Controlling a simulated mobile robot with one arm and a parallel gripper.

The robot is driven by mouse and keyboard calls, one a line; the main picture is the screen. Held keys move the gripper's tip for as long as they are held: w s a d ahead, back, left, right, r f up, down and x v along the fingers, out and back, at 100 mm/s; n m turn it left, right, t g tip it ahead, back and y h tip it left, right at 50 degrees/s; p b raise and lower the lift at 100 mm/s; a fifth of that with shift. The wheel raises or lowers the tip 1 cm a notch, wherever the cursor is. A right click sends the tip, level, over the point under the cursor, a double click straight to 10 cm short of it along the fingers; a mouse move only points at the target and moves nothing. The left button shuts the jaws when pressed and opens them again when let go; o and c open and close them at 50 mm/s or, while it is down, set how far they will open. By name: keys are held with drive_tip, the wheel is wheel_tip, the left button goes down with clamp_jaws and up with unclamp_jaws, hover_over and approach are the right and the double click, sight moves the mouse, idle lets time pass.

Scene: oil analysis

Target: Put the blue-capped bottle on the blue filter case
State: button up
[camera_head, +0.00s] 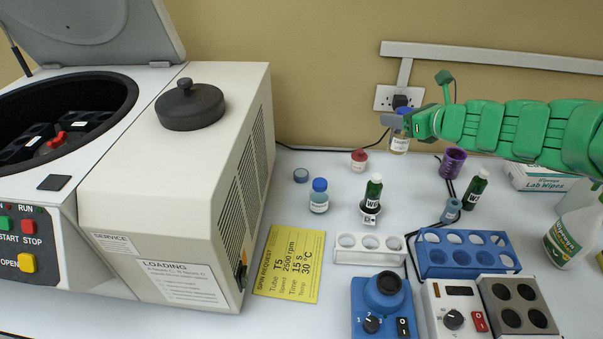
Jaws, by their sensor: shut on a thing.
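My gripper (398,122) is at the end of the green arm, at the back against the wall. It is shut on a small blue-capped bottle (399,145) with a white label and yellowish contents. The bottle hangs upright, and the jaws partly hide its cap. A second blue-capped bottle (319,203), with bluish contents, stands on the bench to the left. The blue filter case (300,175) appears to be the small, flat, round blue item behind that second bottle. It lies on the bench left of my gripper, with nothing on it.
A red-capped jar (359,161) stands between the case and the held bottle. Dark green bottles (373,190) and a purple cup (453,162) stand nearby. A white centrifuge (190,180) fills the left side. White and blue racks (468,255) stand in front.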

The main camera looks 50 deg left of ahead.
drive_tip(key=s+a+n+g, duration=0.25)
drive_tip(key=s+a, duration=0.35)
drive_tip(key=s, duration=0.3)
drive_tip(key=s+a+n+g, duration=0.25)
drive_tip(key=s+a, duration=0.35)
drive_tip(key=s, duration=0.3)
drive_tip(key=shift+h, duration=0.3)
drive_tip(key=shift+w+a+f, duration=1.2)
drive_tip(key=shift+a+f, duration=0.8)
drive_tip(key=shift+f, duration=1)
drive_tip(key=shift+w+a+f, duration=1.2)
drive_tip(key=shift+a+f, duration=0.8)
drive_tip(key=shift+f, duration=1)
drive_tip(key=shift+w+a+f, duration=1.2)
drive_tip(key=shift+a+f, duration=0.8)
drive_tip(key=shift+f, duration=1)
drive_tip(key=shift+f, duration=0.15)
drive_tip(key=o, duration=1.2)
drive_tip(key=shift+c, duration=0.2)
